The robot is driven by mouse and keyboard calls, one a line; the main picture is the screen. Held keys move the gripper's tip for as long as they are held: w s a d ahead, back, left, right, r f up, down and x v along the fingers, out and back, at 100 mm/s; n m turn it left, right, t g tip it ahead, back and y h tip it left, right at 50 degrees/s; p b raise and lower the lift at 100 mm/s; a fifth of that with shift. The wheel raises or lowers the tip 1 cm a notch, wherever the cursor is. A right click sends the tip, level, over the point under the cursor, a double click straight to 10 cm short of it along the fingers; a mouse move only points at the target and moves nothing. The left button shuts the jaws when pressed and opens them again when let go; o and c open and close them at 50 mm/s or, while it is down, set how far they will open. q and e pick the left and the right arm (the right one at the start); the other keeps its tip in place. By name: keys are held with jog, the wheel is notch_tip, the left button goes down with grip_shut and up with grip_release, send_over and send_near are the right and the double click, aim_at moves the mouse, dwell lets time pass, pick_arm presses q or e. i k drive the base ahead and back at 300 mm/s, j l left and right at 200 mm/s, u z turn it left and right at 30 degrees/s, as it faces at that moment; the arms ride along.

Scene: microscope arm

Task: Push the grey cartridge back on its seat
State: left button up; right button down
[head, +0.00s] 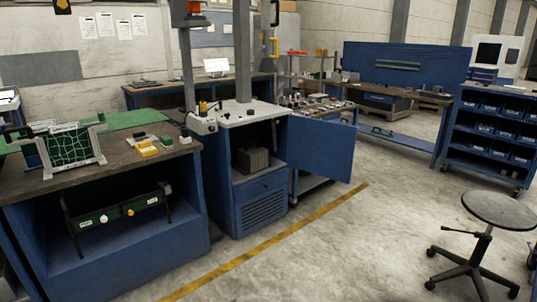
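A dark grey ribbed box (252,160), which looks like the grey cartridge, sits on the shelf inside the open blue cabinet (218,190) in the middle of the head view. It is small and shaded here, so I cannot tell how it sits on its seat. The blue cabinet door (322,151) stands swung open to the right. Neither of my grippers shows in this view.
A blue workbench (140,235) with boards stands close on the left. A stool (497,210) stands at the right, near a blue bin rack (493,130). The concrete floor (340,240) before the cabinet is clear, crossed by a yellow line (270,240).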

aim_at(252, 158)
jog(key=i, duration=2.6)
jog(key=i+u, duration=0.15)
jog(key=i, duration=0.3)
jog(key=i+l+u, duration=0.2)
jog(key=i, duration=0.25)
jog(key=i+l+u, duration=0.15)
jog(key=i, duration=0.25)
jog(key=i+l+u, duration=0.2)
jog(key=i, duration=0.25)
